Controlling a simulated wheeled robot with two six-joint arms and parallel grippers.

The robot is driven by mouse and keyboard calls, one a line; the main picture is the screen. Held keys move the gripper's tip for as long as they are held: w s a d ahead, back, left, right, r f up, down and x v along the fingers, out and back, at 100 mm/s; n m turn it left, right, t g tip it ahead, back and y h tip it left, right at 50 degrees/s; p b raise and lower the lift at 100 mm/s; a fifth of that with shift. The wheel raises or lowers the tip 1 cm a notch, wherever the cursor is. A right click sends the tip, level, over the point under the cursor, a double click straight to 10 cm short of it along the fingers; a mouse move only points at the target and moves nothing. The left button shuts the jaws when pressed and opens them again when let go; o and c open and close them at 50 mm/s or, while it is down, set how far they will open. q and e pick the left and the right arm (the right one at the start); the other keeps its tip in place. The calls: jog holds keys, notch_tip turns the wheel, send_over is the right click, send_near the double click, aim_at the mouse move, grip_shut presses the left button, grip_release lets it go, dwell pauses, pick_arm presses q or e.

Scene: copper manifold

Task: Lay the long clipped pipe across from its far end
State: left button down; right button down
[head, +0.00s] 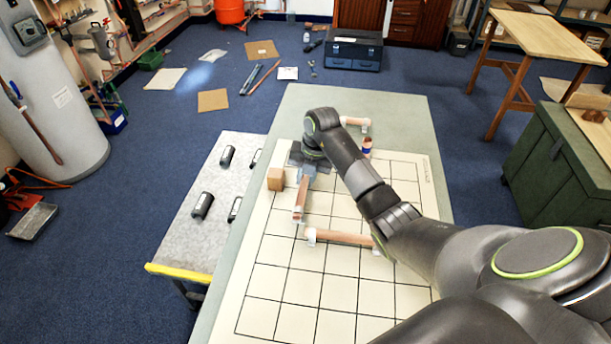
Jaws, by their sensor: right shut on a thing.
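My right gripper (306,172) is shut on a copper pipe (300,203) near its far end, over the gridded board (280,287). The pipe points toward me, with a pale fitting at its near end. Another copper pipe (342,237) with white end pieces lies across the board just nearer; my right forearm covers its right end. A short copper piece (354,122) with white ends is beyond the arm. A copper piece with a blue band (367,146) stands beside the arm. The fingertips are small and partly hidden by the wrist. My left gripper is not in view.
A wooden block (275,179) sits just left of the right gripper. A grey side table (180,242) with several black cylinders adjoins the green worktable (300,101) on the left. The board's near left part is clear.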

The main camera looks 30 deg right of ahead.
jog(key=shift+f, duration=0.25)
jog(key=shift+f+b, duration=0.3)
jog(key=shift+f, duration=0.05)
dwell(0.4)
jog(key=c, duration=1.2)
grip_release()
notch_tip(320, 180, up, 9)
jog(key=p, duration=0.7)
jog(key=shift+r, duration=0.1)
